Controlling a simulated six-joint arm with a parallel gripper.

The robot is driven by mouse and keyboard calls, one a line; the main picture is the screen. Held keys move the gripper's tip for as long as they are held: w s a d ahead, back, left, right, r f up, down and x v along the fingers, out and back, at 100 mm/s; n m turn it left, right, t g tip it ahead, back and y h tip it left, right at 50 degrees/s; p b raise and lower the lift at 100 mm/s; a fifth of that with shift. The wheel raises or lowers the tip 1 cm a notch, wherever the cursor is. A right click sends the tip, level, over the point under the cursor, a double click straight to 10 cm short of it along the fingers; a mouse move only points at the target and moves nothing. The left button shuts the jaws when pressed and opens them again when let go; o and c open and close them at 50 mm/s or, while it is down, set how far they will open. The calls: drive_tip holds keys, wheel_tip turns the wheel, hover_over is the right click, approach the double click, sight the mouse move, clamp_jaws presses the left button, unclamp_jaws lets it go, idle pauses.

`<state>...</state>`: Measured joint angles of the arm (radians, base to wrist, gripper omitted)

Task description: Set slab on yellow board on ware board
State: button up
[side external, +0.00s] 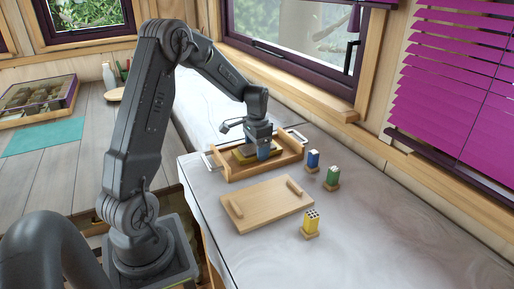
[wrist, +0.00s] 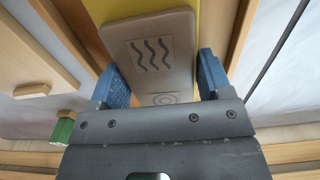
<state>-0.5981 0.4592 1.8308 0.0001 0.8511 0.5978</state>
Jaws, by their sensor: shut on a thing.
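My gripper (side external: 263,152) is low over a shallow wooden tray (side external: 225,172) in the side view. In the wrist view its blue fingers (wrist: 163,82) are shut on a beige-brown slab (wrist: 152,42) marked with dark wavy lines and a ring mark. The yellow board (wrist: 210,22) shows behind the slab; it also shows inside the tray in the side view (side external: 240,156). I cannot tell whether the slab touches it. The ware board (side external: 268,206), pale wood with two raised cleats, lies bare in front of the tray.
Blue (side external: 313,158), green (side external: 332,176) and yellow (side external: 311,222) blocks stand on small wooden bases right of the boards. The window wall is behind. The pale counter is clear at front right. A teal mat (side external: 44,137) lies on the far-left table.

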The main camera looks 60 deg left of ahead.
drive_tip(key=shift+f, duration=0.15)
drive_tip(key=o, duration=1.1)
wheel_tip(320, 180, up, 12)
drive_tip(key=s+d+r+t, duration=0.1)
drive_tip(key=s+d+r, duration=0.2)
drive_tip(key=d, duration=0.4)
drive_tip(key=s+d+r+t, duration=0.1)
drive_tip(key=s+d+r, duration=0.2)
drive_tip(key=d, duration=0.4)
drive_tip(key=s+d+t, duration=0.1)
drive_tip(key=s+d, duration=0.2)
drive_tip(key=s, duration=0.1)
drive_tip(key=s+d+f+t, duration=0.1)
drive_tip(key=s+d, duration=0.2)
drive_tip(key=d, duration=0.1)
drive_tip(key=s+d+t, duration=0.1)
drive_tip(key=s+d, duration=0.3)
drive_tip(key=shift+s+f+t, duration=0.3)
drive_tip(key=shift+s+f, duration=0.05)
drive_tip(key=shift+f, duration=0.05)
